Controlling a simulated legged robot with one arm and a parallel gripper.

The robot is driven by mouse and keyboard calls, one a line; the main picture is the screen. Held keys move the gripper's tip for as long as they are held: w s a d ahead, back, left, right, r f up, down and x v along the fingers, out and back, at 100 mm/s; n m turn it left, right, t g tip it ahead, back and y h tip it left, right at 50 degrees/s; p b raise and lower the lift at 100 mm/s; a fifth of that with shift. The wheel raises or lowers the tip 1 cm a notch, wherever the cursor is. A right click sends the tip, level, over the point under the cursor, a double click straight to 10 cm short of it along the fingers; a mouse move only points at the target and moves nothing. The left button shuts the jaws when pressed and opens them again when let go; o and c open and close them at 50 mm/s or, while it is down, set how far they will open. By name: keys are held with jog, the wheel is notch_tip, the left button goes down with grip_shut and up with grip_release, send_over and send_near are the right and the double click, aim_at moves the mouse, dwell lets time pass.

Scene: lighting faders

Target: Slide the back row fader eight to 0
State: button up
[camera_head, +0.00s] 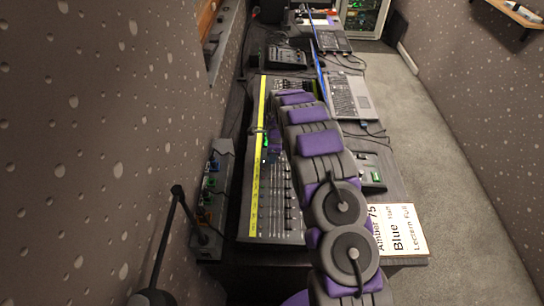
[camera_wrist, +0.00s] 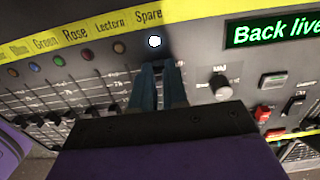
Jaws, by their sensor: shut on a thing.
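The lighting console (camera_head: 277,229) lies lengthwise, with a yellow label strip (camera_head: 255,190) along its left edge. In the wrist view, the labels Green, Rose, Lectern and Spare (camera_wrist: 149,15) show above a row of faders. A white light (camera_wrist: 154,41) glows below Spare. My gripper (camera_wrist: 159,68) is at the Spare column, the rightmost visible one in this row, its blue fingers shut on that fader's cap. The cap and most of its slot are hidden by the fingers and gripper body. Neighbouring fader caps (camera_wrist: 68,114) stand to the left, low in the picture.
A green display (camera_wrist: 272,30) reads "Back live". Right of my gripper are a round knob (camera_wrist: 221,87) and red and white switches (camera_wrist: 262,113). A laptop (camera_head: 350,97) and a paper sign (camera_head: 402,230) lie right of the console. The grey floor (camera_head: 435,150) on the right is clear.

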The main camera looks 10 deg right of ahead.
aim_at(286, 163)
jog(key=shift+d, duration=0.15)
jog(key=shift+s+d+f+p, duration=0.1)
jog(key=shift+s+d+p, duration=0.1)
jog(key=shift+d, duration=0.75)
jog(key=shift+s+d+f+p, duration=0.1)
jog(key=shift+s+d+p, duration=0.05)
jog(key=shift+d, duration=0.75)
jog(key=shift+s+d+p, duration=0.15)
jog(key=shift+d+p, duration=0.05)
jog(key=shift+d, duration=0.75)
jog(key=o, duration=0.5)
jog(key=shift+c, duration=0.2)
jog(key=shift+r, duration=0.1)
jog(key=shift+r+p, duration=0.5)
jog(key=shift+r, duration=0.65)
notch_tip(286, 163, up, 17)
jog(key=d+p, duration=0.1)
jog(key=p, duration=0.1)
jog(key=shift+s+d, duration=0.15)
jog(key=shift+d, duration=0.1)
